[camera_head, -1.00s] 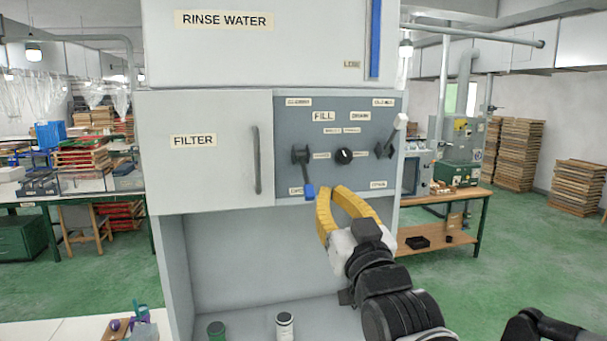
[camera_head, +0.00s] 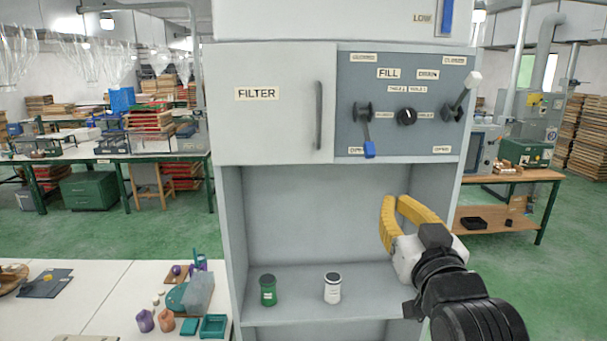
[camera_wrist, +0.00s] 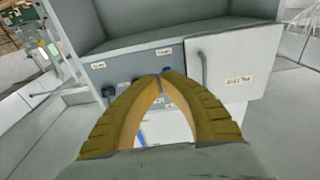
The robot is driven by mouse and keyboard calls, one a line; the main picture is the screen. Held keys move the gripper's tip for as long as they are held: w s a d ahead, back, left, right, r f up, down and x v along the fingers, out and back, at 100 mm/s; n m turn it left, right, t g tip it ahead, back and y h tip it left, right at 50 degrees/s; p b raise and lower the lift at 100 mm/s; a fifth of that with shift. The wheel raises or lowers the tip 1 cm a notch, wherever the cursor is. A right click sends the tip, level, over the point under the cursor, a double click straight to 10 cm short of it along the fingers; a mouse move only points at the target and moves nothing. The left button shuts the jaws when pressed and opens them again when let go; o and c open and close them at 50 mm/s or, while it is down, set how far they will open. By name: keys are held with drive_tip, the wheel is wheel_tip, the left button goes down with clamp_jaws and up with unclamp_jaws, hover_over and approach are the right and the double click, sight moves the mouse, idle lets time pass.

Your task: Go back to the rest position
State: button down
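My gripper (camera_head: 396,202) has yellow curved fingers. Their tips meet with nothing between them, and the wrist view (camera_wrist: 161,77) shows the same. It is in front of the open shelf bay, below the control panel (camera_head: 385,80) and apart from it. On the panel, the left lever with a blue grip (camera_head: 369,149) points down. The right lever with a white grip (camera_head: 474,80) points up to the right. A black knob (camera_head: 406,117) sits between them. The wrist view shows the panel (camera_wrist: 140,68) upside down, partly hidden by the fingers.
The filter door (camera_head: 275,120) is shut. A green jar (camera_head: 268,291) and a white jar (camera_head: 332,289) stand on the shelf (camera_head: 300,308). A white table (camera_head: 110,275) with small items is at left. A wooden bench (camera_head: 490,218) stands at right. Green floor is open behind.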

drive_tip(key=s+f+g+b, duration=0.4)
drive_tip(key=f, duration=0.9)
drive_tip(key=s+f+g+b, duration=0.4)
drive_tip(key=s+f+b, duration=0.1)
drive_tip(key=f, duration=0.8)
drive_tip(key=s+f+g+b, duration=0.3)
drive_tip(key=s+f+b, duration=0.1)
drive_tip(key=f, duration=0.8)
drive_tip(key=shift+s+a+f+g+b, duration=0.15)
drive_tip(key=shift+s+f+g+b, duration=0.25)
drive_tip(key=shift+s, duration=0.35)
